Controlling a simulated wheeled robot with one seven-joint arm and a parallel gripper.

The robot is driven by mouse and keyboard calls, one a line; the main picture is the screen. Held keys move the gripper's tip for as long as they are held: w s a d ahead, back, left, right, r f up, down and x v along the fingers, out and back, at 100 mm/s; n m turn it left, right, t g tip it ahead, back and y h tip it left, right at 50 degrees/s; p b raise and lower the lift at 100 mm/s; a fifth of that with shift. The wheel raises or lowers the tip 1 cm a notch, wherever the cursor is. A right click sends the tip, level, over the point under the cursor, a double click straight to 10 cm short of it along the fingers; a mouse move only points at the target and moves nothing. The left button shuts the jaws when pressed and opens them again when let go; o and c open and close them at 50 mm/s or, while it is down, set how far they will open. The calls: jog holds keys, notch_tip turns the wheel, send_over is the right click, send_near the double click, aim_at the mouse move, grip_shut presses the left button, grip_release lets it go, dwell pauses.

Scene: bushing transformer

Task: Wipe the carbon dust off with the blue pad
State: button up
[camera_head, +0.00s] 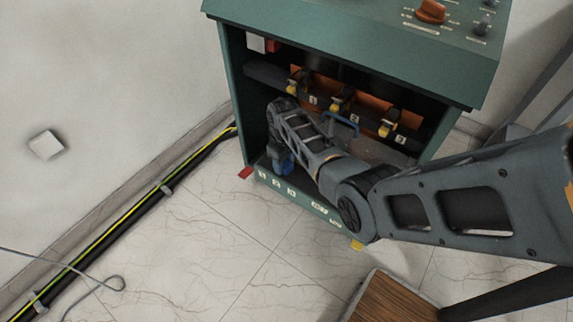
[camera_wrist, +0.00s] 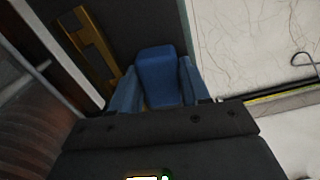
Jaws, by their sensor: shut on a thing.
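My gripper (camera_wrist: 158,98) is shut on the blue pad (camera_wrist: 157,66), which sits between its two blue fingers in the wrist view. In the head view my arm reaches into the open front of the green cabinet (camera_head: 345,40). My gripper (camera_head: 283,162) is low at the cabinet's left side, close to its floor; the pad cannot be told apart from the fingers there. A greyish patch (camera_head: 372,150) shows inside the cabinet, right of my arm; I cannot tell if it is carbon dust. My arm hides part of the cabinet floor.
Several numbered terminals with yellow clips (camera_head: 388,124) line the cabinet's inside. A blue loop handle (camera_head: 342,122) stands below them. A black and yellow cable (camera_head: 135,222) runs along the wall.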

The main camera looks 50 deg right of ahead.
aim_at(271, 162)
jog(key=shift+w+a+f+b, duration=0.1)
jog(key=shift+w+f+b, duration=0.1)
jog(key=shift+w+b, duration=0.85)
jog(key=shift+w, duration=0.25)
jog(key=shift+w, duration=0.25)
jog(key=shift+w+b, duration=0.85)
jog(key=shift+w, duration=0.1)
jog(key=shift+r, duration=0.1)
jog(key=shift+r, duration=0.2)
jog(key=shift+r+p, duration=1.15)
jog(key=shift+p, duration=0.2)
jog(key=a+p, duration=0.5)
jog(key=a, duration=0.7)
jog(key=shift+s, duration=0.2)
